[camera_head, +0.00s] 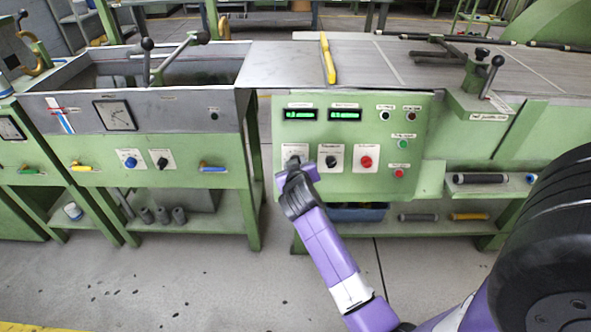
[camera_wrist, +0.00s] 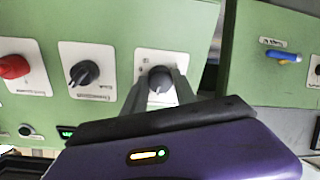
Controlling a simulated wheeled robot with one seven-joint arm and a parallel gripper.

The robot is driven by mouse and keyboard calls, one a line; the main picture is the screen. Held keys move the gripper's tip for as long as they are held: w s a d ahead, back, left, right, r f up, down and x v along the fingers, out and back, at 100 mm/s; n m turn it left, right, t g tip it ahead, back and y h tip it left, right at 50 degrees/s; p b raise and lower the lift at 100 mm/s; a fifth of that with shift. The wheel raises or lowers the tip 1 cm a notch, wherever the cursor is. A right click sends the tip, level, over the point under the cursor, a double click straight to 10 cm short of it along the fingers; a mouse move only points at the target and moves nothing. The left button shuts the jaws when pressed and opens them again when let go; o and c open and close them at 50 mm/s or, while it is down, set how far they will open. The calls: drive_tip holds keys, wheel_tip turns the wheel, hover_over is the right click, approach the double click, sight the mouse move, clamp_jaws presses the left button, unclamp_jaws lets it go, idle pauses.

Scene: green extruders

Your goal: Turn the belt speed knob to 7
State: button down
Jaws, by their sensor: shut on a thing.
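The green control panel (camera_head: 266,150) carries a row of three knobs on white plates. My gripper (camera_head: 293,166) is at the leftmost knob and mostly covers it in the head view. In the wrist view, which is upside down, this dark grey round knob (camera_wrist: 160,80) sits between the fingers of my gripper (camera_wrist: 160,88), shut on it. Its label and scale are too small to read, so I cannot tell its setting. Two green-lit displays, the left display (camera_head: 299,114) and the right display (camera_head: 345,115), are above the knobs; their digits are unclear.
A black knob (camera_head: 331,161) and a red knob (camera_head: 366,162) are to the right, with several small buttons beyond. The left machine has a blue knob (camera_head: 130,162) and a yellow handle (camera_head: 82,167). A yellow bar (camera_head: 327,58) lies on the top.

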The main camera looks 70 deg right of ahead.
drive_tip(key=m+b, duration=0.2)
drive_tip(key=m, duration=0.1)
drive_tip(key=m+b, duration=0.2)
drive_tip(key=shift+f, duration=0.35)
drive_tip(key=shift+r+m+b, duration=0.1)
drive_tip(key=shift+m+b, duration=0.75)
drive_tip(key=shift+m, duration=0.55)
drive_tip(key=c, duration=1)
unclamp_jaws()
drive_tip(key=shift+r, duration=0.1)
drive_tip(key=v, duration=0.8)
drive_tip(key=shift+f+p, duration=0.25)
drive_tip(key=shift+p, duration=0.15)
